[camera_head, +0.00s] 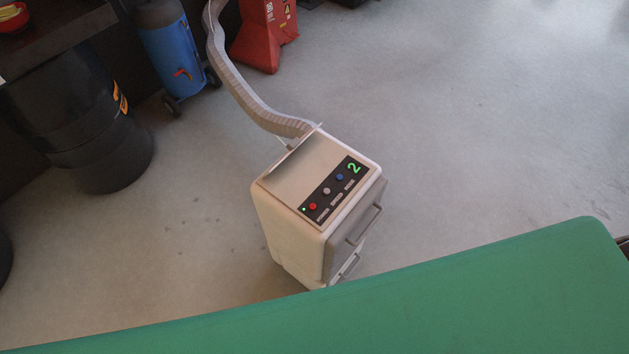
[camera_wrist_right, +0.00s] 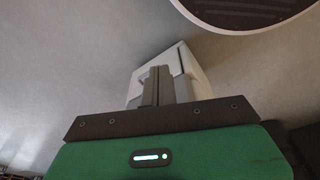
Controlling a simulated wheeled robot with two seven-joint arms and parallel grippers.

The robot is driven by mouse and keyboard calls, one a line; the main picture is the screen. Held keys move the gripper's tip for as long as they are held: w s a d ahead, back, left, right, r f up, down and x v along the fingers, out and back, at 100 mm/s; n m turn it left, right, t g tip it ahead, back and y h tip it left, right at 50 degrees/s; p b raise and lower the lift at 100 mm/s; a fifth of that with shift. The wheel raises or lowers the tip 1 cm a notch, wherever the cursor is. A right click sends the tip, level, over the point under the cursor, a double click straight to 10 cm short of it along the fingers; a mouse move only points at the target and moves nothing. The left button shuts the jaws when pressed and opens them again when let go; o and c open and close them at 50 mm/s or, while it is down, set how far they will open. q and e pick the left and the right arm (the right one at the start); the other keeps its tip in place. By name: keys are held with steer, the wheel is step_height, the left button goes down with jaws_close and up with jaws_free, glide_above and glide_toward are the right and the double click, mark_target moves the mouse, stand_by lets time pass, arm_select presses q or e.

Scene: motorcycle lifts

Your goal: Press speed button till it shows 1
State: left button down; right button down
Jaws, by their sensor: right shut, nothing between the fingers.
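The beige machine (camera_head: 290,225) stands on the floor in the middle of the head view. Its tilted dark panel (camera_head: 331,191) has a red button (camera_head: 312,206), a whitish button (camera_head: 326,190) and a blue button (camera_head: 340,177). The labels beside them are too small to read. The display (camera_head: 354,168) shows a green 2, and a small green light (camera_head: 304,209) is lit. My right gripper (camera_wrist_right: 157,75) is shut and empty in the right wrist view. A pale box-like body, probably the machine (camera_wrist_right: 188,62), shows behind its fingers. Neither gripper shows in the head view.
A ribbed hose (camera_head: 240,88) rises from the machine's back. A black drum (camera_head: 75,125), a blue tank (camera_head: 172,45) and a red stand (camera_head: 265,35) are at the upper left. The grey floor (camera_head: 480,110) to the right is clear.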

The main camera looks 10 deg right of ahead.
steer(key=w+a+r, duration=0.1)
steer(key=w+r, duration=0.4)
steer(key=r, duration=0.5)
step_height(320, 180, up, 26)
steer(key=n+t+y+p, duration=0.4)
steer(key=n+y, duration=0.3)
steer(key=n, duration=1)
glide_above(327, 191)
steer(key=shift+s+d, duration=0.25)
steer(key=shift+d, duration=0.2)
steer(key=shift+f, duration=0.1)
step_height(327, 191, down, 8)
steer(key=b, duration=0.5)
steer(key=shift+r+b, duration=0.25)
steer(key=shift+b, duration=0.1)
steer(key=shift+f+b, duration=0.5)
steer(key=shift+f, duration=0.05)
